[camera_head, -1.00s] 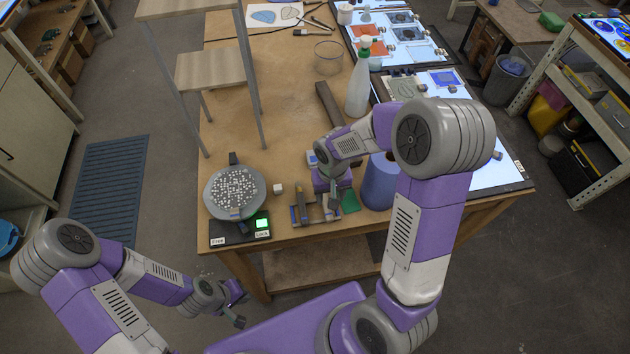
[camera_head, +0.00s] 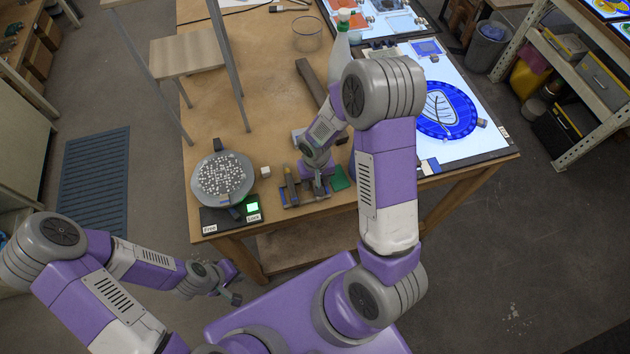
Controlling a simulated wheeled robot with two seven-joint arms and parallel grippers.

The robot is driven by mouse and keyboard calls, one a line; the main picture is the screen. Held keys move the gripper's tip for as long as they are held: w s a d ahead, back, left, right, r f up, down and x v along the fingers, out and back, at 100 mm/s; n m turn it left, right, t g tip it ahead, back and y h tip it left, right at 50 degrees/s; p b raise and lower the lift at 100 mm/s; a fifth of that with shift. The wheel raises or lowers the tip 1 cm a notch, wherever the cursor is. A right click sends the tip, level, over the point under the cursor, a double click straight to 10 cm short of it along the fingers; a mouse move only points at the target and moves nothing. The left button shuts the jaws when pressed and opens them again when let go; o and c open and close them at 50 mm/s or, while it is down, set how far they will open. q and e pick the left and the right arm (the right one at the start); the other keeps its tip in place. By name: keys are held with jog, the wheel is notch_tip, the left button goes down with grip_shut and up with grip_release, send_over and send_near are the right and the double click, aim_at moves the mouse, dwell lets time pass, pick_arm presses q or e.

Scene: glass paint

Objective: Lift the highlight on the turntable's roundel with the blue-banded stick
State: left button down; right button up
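The turntable (camera_head: 223,180) stands at the table's front left, with a speckled grey-and-white disc on top; no separate roundel can be made out. A holder (camera_head: 291,203) with upright sticks is right of it; I cannot tell a blue band on any stick. My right gripper (camera_head: 318,186) points down at the holder's right side; its fingers are small and partly hidden, so its grip is unclear. My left gripper (camera_head: 233,284) is low in front of the table, apart from everything, with its fingers spread and nothing between them.
A black box (camera_head: 231,214) with Free and Lock labels and a green light sits before the turntable. A white cube (camera_head: 265,172) and a green pad (camera_head: 340,178) are nearby. A blue painted roundel (camera_head: 447,110) lies on the light table.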

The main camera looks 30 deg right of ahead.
jog(key=shift+c, duration=0.3)
grip_shut()
